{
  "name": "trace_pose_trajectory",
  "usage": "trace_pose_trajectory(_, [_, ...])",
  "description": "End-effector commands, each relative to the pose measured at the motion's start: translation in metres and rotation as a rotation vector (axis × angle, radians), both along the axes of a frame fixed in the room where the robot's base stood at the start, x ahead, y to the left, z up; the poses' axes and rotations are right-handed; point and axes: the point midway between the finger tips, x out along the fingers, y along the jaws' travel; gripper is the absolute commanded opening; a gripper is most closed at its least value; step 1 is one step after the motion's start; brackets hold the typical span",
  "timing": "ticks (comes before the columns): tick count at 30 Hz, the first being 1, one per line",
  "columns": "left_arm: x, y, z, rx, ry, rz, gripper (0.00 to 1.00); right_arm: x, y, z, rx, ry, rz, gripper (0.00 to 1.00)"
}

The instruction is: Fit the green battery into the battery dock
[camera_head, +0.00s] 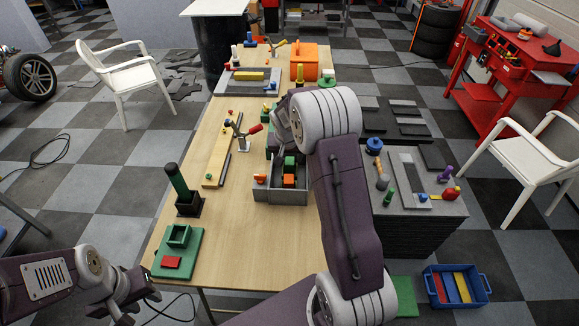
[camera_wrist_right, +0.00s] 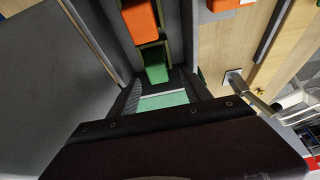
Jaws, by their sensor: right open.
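A green block (camera_head: 290,163), which looks like the green battery, is in a grey tray (camera_head: 279,196) beside an orange block (camera_head: 289,181). In the right wrist view a green block (camera_wrist_right: 155,65) lies just beyond my right gripper (camera_wrist_right: 163,92), which is open. A paler green face (camera_wrist_right: 163,101) shows between its fingers; I cannot tell what it belongs to. A green board with a hollow green box (camera_head: 179,236), possibly the battery dock, lies at the table's front left. My left gripper (camera_head: 135,290) is left of the table; its jaw opening is unclear.
A red block (camera_head: 171,262) lies on the green board. A dark green cylinder (camera_head: 178,182) stands in a black holder behind it. A wooden strip (camera_head: 224,155) and a red-handled tool (camera_head: 247,130) lie farther back. Bare tabletop is between the board and the tray.

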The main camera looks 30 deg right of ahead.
Motion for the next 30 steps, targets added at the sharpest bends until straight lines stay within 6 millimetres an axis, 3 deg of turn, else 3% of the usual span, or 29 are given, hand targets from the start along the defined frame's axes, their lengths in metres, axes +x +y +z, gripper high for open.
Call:
trace_pose_trajectory(7, [0.000, 0.000, 0.013, 0.000, 0.000, 0.000, 0.36, 0.010, -0.012, -0.038, 0.002, 0.005, 0.000, 0.56])
trace_pose_trajectory(15, [0.000, 0.000, 0.012, 0.000, 0.000, 0.000, 0.36, 0.012, -0.014, -0.044, 0.000, 0.002, 0.001, 0.56])
trace_pose_trajectory(17, [0.000, 0.000, 0.012, 0.000, 0.000, 0.000, 0.36, 0.012, -0.013, -0.044, 0.000, 0.002, 0.001, 0.42])
trace_pose_trajectory(21, [0.000, 0.000, 0.012, 0.000, 0.000, 0.000, 0.36, 0.012, -0.013, -0.044, 0.000, 0.002, 0.001, 0.04])
trace_pose_trajectory(22, [0.000, 0.000, 0.012, 0.000, 0.000, 0.000, 0.36, 0.012, -0.013, -0.044, 0.000, 0.002, 0.001, 0.00])
trace_pose_trajectory(30, [0.000, 0.000, 0.012, 0.000, 0.000, 0.000, 0.36, 0.012, -0.013, -0.042, 0.001, 0.001, 0.000, 0.00])
